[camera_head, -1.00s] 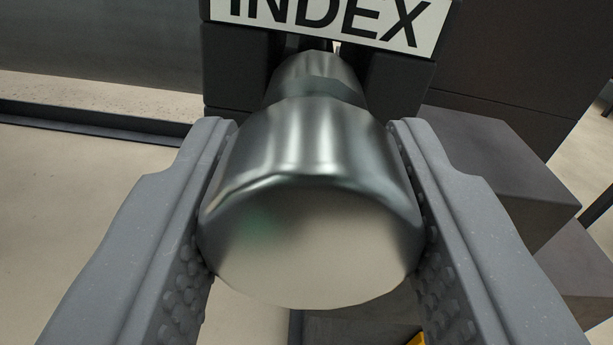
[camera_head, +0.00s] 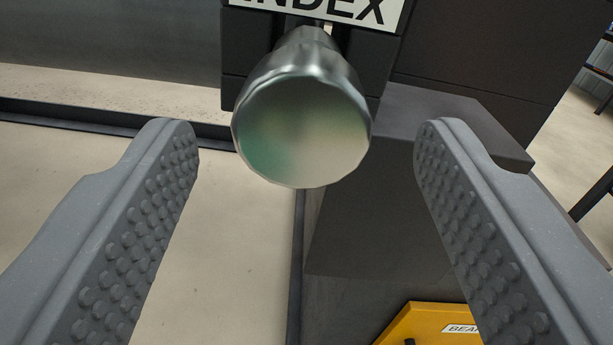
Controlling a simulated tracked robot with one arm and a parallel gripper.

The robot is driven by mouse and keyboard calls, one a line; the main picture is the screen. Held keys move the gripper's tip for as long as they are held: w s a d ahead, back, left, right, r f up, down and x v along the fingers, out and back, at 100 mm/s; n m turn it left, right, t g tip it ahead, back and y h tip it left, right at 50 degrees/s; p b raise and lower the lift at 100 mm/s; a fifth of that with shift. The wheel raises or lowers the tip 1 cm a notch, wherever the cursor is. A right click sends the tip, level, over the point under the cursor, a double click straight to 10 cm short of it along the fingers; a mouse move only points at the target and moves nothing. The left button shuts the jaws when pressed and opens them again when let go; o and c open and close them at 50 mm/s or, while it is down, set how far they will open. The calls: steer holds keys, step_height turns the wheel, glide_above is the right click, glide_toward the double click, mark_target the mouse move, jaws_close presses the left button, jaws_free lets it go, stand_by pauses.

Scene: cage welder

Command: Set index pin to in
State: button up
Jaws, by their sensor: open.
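The index pin (camera_head: 302,128) is a shiny metal knob with a round end face turned towards me. It sticks out of a dark block (camera_head: 238,60) under a white label (camera_head: 385,12) reading INDEX, partly cut off by the top edge. My gripper (camera_head: 306,135) is open wide, with one grey studded finger on each side of the knob. Clear gaps show between the knob and both fingers, and nothing is held. How deep the pin sits in the block is hard to tell from this angle.
A dark grey box-shaped part (camera_head: 400,210) stands below and right of the knob. A yellow part (camera_head: 430,325) with a partly hidden label is at the bottom. A low dark rail (camera_head: 70,117) runs along the left. Pale floor (camera_head: 225,240) is open at lower left.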

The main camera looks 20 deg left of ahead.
steer(key=p+v, duration=0.1)
steer(key=v, duration=0.8)
steer(key=shift+s, duration=0.25)
steer(key=shift+d+f, duration=0.1)
